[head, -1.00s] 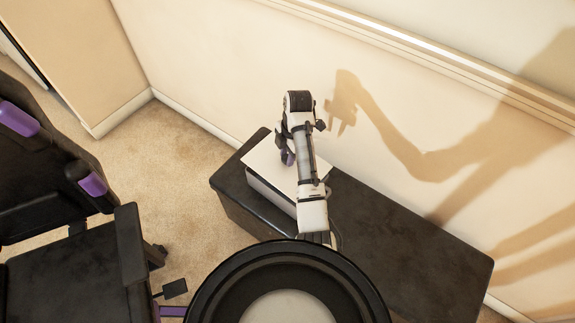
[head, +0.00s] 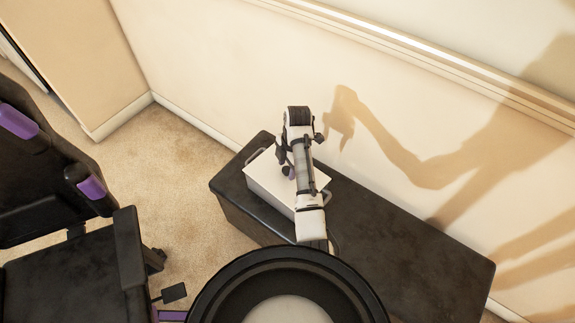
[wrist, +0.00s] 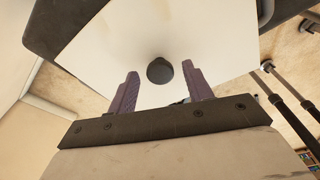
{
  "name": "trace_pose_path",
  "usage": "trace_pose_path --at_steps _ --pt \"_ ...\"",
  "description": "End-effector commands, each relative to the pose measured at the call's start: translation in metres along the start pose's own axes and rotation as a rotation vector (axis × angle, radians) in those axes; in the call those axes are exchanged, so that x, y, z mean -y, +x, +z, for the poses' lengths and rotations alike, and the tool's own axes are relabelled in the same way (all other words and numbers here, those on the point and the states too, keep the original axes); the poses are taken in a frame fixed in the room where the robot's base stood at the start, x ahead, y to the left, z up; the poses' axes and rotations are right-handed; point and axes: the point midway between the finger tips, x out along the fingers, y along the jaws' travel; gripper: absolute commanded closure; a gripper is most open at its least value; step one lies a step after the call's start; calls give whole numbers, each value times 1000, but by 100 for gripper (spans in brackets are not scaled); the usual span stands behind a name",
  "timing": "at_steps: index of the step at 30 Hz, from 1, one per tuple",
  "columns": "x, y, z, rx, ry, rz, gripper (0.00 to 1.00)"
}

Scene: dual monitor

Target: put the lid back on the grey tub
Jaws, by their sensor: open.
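The white lid (head: 263,174) lies over the top of the grey tub (head: 270,199) on the black bench. It looks level and seated, though my arm hides its right part. The lid's dark round knob (wrist: 160,71) shows in the wrist view. My gripper (head: 289,172) is over the lid, with its purple fingers pointing down. In the wrist view the fingers stand apart, one on each side of the knob, with visible gaps beside it. One grey tub handle (wrist: 265,12) also shows past the lid's edge.
The black bench (head: 400,237) has a clear top to the right of the tub. The cream wall (head: 230,60) runs close behind it. A black and purple chair (head: 75,255) stands at left on beige carpet (head: 165,155).

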Motion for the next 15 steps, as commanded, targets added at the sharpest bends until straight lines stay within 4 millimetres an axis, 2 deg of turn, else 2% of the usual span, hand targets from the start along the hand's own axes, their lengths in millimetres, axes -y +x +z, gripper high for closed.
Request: trace_pose_path --at_steps 8,11,15 --pt "0 -10 0 1 0 2 50" --pt "-1 -26 1 4 0 5 50" --pt "0 -65 0 4 0 2 50"
